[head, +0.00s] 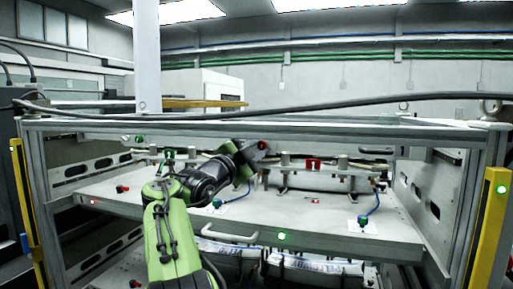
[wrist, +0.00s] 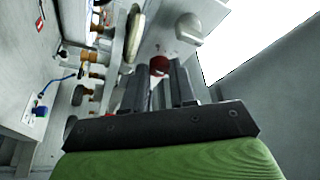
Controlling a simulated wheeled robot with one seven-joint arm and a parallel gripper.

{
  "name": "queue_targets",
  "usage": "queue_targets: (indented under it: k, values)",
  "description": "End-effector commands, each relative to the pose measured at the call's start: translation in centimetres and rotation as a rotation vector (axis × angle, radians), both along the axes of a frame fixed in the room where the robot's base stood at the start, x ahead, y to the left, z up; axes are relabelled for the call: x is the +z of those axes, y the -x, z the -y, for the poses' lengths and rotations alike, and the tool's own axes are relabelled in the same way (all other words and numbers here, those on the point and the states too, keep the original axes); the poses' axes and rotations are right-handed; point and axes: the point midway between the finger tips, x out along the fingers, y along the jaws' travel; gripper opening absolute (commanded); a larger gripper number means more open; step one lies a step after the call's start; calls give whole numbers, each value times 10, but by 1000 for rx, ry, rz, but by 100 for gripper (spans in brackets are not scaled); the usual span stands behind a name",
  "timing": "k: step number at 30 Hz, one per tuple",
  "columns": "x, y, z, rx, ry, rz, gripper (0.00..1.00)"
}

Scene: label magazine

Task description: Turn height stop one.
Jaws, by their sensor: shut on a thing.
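A red knob (wrist: 159,65), taken as height stop one, sits between the fingertips of my gripper (wrist: 157,76) in the wrist view. The fingers are closed on it and hide part of it. In the head view my gripper (head: 256,148) is over the back part of the grey table plate, with the red knob (head: 263,145) at its tip. A red plate marked 1 (head: 313,164) stands to its right on the rear bar. How far the knob is turned cannot be told.
The grey table plate (head: 290,212) carries green-and-blue fittings with hoses, one at the right (head: 363,221). A metal frame beam (head: 300,127) crosses above it. Yellow posts (head: 490,225) stand at both sides. A white handle (head: 230,236) is on the plate's front.

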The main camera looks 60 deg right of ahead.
Motion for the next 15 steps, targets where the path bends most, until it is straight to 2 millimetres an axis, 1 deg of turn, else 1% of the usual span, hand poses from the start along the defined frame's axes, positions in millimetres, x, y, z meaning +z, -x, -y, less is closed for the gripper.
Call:
queue_targets:
  k: [7,15]
  values:
    - [2,-1,0,-1,-17,101,0]
    - [1,0,0,-1,-23,139,0]
